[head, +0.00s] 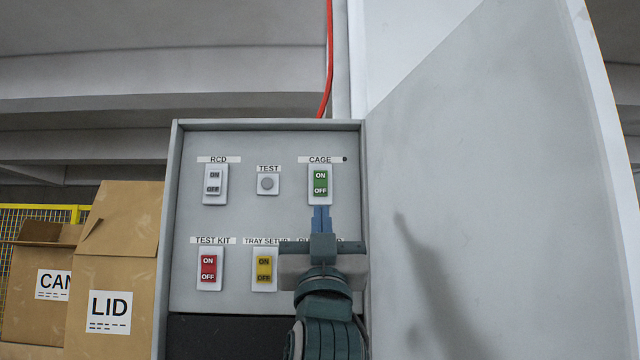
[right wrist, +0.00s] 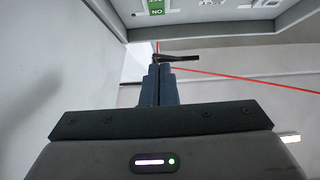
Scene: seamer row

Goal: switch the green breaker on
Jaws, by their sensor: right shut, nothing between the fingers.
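The green breaker (head: 320,183) is a green rocker in a white frame under the CAGE label, at the upper right of the panel. It carries ON at the top and OFF at the bottom; I cannot tell which way it is tipped. It also shows upside down at the top edge of the right wrist view (right wrist: 156,5), partly cut off. My right gripper (head: 321,220) is shut and empty, its blue fingertips just below the breaker in the head view. Its closed fingers also show in the right wrist view (right wrist: 160,85). My left gripper is not in view.
The panel also holds a white RCD switch (head: 214,184), a TEST button (head: 268,184), a red switch (head: 208,268) and a yellow switch (head: 263,268). The open cabinet door (head: 490,190) stands to the right. Cardboard boxes (head: 115,250) stand at the left.

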